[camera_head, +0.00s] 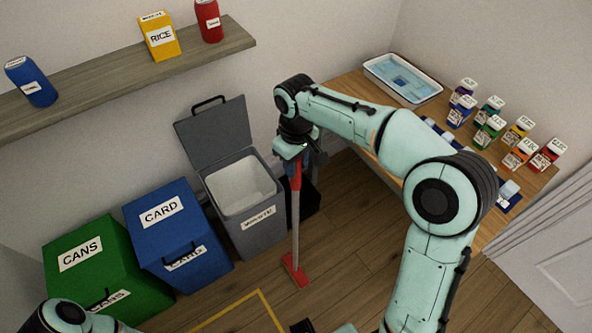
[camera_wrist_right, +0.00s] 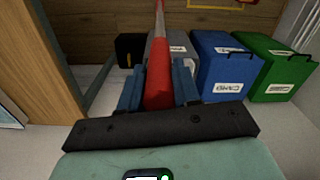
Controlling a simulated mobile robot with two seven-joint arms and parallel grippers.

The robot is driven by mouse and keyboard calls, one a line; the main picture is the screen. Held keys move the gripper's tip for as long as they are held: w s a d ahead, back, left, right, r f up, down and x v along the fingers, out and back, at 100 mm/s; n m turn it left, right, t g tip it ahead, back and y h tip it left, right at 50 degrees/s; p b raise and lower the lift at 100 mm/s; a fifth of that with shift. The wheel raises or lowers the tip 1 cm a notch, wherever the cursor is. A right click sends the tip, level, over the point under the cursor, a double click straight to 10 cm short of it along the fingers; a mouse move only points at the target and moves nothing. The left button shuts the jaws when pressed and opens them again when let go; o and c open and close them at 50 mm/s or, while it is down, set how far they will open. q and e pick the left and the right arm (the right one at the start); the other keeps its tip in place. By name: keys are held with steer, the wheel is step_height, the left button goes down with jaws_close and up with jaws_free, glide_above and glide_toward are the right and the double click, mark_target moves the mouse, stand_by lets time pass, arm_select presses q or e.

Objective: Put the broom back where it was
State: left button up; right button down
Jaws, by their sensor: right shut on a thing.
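The broom (camera_head: 295,222) has a red upper grip, a grey pole and a red head. It stands nearly upright with its head at the wooden floor, in front of the grey bin; I cannot tell whether the head touches the floor. My right gripper (camera_head: 298,158) is shut on the red grip near its top. In the right wrist view the blue fingers (camera_wrist_right: 158,88) sit either side of the broom's red grip (camera_wrist_right: 158,75), and the pole runs away from the camera. Of my left arm only a link shows at the lower left; its gripper is out of view.
A grey bin (camera_head: 249,226) with its lid up, a blue CARD bin (camera_head: 188,255) and a green CANS bin (camera_head: 115,285) line the wall. A black box (camera_head: 308,196) stands between the grey bin and the wooden table (camera_head: 345,88). A shelf (camera_head: 105,75) hangs above.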

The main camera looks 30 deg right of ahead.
arm_select(q)
steer(key=shift+s+f, duration=0.1)
steer(key=shift+f, duration=0.1)
arm_select(e)
steer(key=shift+f, duration=1.3)
steer(key=shift+f, duration=0.15)
steer(key=c, duration=0.8)
jaws_free()
steer(key=shift+s, duration=0.1)
arm_select(q)
steer(key=shift+f, duration=0.1)
arm_select(e)
step_height(320, 180, up, 12)
steer(key=shift+r+p, duration=0.15)
steer(key=shift+p, duration=0.85)
arm_select(q)
steer(key=r, duration=0.1)
steer(key=w+r, duration=0.1)
steer(key=r, duration=0.1)
steer(key=shift+w, duration=0.25)
